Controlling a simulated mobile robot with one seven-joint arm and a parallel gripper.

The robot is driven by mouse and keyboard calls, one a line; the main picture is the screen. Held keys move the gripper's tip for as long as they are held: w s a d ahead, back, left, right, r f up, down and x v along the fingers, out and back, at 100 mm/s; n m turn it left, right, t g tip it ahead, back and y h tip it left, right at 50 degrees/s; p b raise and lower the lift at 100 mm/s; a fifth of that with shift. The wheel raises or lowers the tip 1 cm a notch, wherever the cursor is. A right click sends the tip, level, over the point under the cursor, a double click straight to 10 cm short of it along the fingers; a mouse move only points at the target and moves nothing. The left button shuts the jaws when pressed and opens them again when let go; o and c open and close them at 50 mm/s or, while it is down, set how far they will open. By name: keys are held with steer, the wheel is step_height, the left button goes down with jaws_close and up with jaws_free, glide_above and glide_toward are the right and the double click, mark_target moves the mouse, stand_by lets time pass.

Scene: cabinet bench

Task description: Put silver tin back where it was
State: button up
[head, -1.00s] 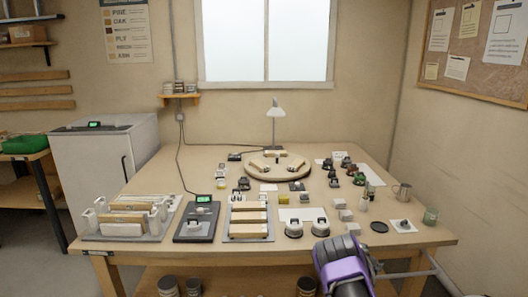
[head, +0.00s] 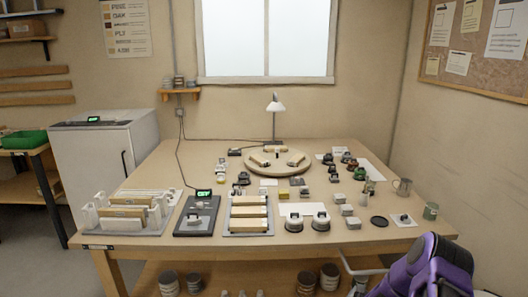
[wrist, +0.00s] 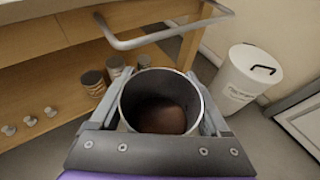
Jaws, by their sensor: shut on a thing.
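The silver tin (wrist: 186,82) is open-topped, with a thin metal rim and a brown bottom inside. It shows in the wrist view, mouth towards the camera. My gripper (wrist: 160,112) is shut on it, one finger on each side. The tin is held in front of the bench, near the height of its lower shelf (wrist: 60,85). In the head view my purple arm is at the lower right; the gripper and the held tin are not visible there. Similar tins stand on the lower shelf, two at the left (head: 168,284) and others (head: 328,277) further right.
A grey bent bar (wrist: 165,36) crosses near the bench front; I cannot tell what it belongs to. A white lidded bin (wrist: 243,85) stands on the floor at the right. Small knobs (wrist: 30,120) sit on the shelf. The bench top (head: 330,240) is crowded.

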steer(key=s+a+r+n+t+y, duration=0.1)
steer(key=s+a+r+n+y, duration=0.2)
steer(key=a+r, duration=0.7)
steer(key=s+a+r+n+t+y+b, duration=0.1)
steer(key=s+a+r+n+y, duration=0.2)
steer(key=a+r, duration=0.7)
steer(key=shift+s+r+n+y, duration=0.4)
steer(key=shift+s+r+y, duration=0.15)
steer(key=shift+y, duration=0.25)
